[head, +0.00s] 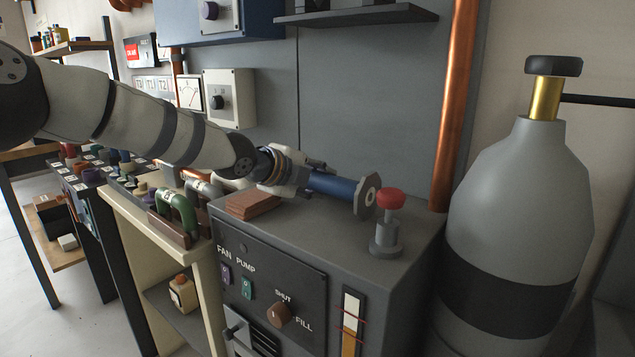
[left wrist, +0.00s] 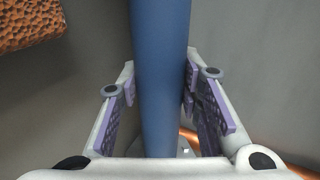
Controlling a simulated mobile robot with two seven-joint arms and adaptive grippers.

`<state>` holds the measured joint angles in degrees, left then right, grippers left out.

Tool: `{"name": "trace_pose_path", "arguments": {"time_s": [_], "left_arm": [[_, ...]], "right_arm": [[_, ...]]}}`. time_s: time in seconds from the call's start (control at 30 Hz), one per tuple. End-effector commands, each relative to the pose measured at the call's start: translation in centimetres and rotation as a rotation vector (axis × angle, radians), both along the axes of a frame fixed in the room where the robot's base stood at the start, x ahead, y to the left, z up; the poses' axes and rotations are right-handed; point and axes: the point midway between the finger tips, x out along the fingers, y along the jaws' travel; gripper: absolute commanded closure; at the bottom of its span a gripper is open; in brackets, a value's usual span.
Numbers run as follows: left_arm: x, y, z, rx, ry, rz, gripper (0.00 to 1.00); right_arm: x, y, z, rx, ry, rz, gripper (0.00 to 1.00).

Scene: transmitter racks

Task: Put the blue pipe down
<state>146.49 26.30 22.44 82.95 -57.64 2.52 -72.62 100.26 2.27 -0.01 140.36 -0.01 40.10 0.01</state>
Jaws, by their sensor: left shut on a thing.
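The blue pipe (head: 333,186) lies roughly level just over the top of the grey cabinet (head: 330,228) in the head view, with a grey flange at its right end. I cannot tell whether it touches the cabinet top. My left gripper (head: 300,178) is shut around the pipe near its left part. In the left wrist view the blue pipe (left wrist: 160,75) runs between the purple-padded fingers of my left gripper (left wrist: 160,100). My right gripper is not in view.
A red-knobbed valve (head: 387,225) stands on the cabinet right of the flange. A brown block (head: 253,204) lies at the cabinet's left edge. A copper pipe (head: 456,110) rises behind, and a grey gas cylinder (head: 520,215) stands at the right.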

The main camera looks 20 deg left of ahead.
Motion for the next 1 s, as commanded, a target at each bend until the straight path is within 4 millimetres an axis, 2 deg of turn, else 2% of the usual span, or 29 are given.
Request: {"name": "trace_pose_path", "arguments": {"time_s": [0.03, 0.37, 0.4, 0.77, 0.87, 1.0], "left_arm": [[0.0, -0.1, 0.7, -0.001, -0.015, -0.001, 1.00], [0.0, 0.0, 0.2, -0.003, -0.011, 0.000, 1.00], [-0.1, 0.0, 0.0, -0.002, -0.006, 0.001, 0.59], [-0.1, 0.1, 0.3, -0.002, -0.006, 0.001, 0.59], [-1.4, 0.4, 1.5, 0.000, -0.012, -0.001, 0.59], [-4.1, 1.4, 3.6, -0.002, -0.020, 0.001, 0.59]], "right_arm": [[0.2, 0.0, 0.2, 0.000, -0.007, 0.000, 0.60], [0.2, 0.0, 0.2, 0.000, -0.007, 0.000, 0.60], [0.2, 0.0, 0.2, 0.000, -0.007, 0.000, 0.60], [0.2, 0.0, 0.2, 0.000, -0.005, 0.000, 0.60], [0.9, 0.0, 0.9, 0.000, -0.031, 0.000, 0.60], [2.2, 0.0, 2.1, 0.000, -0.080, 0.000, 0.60]]}}
